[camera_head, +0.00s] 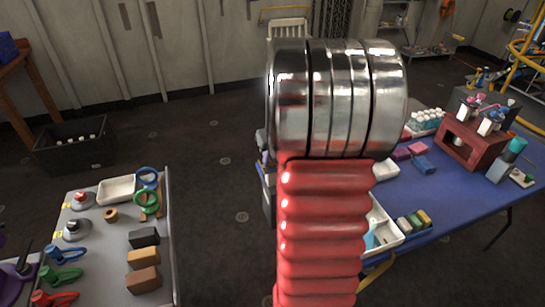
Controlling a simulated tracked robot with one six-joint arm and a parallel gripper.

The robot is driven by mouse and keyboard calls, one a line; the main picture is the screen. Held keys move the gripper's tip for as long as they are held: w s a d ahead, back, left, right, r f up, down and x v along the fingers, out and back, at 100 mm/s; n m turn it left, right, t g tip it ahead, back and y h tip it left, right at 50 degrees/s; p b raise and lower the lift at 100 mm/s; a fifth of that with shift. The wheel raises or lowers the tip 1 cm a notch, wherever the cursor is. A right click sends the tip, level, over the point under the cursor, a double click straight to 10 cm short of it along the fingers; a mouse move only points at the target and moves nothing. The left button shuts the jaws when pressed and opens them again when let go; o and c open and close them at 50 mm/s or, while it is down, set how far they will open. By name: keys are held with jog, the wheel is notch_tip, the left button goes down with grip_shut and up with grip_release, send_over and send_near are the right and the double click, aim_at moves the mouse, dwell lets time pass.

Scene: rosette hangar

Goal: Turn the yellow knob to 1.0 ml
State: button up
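I cannot make out a yellow knob or a 1.0 ml scale in this view. A red-brown box (474,143) on the blue table at the right holds small white-and-dark devices (490,125) with pink parts on top; they are too small to read. My arm, a red ribbed sleeve with a shiny metal joint, fills the middle and hides part of the blue table and the floor behind. My gripper is not in view.
The blue table (440,195) also carries a white tray (386,238), coloured blocks and vials. A grey table (110,265) at lower left holds a pale tray, clamps and blocks. A dark crate (75,145) stands on the floor. Open floor lies between the tables.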

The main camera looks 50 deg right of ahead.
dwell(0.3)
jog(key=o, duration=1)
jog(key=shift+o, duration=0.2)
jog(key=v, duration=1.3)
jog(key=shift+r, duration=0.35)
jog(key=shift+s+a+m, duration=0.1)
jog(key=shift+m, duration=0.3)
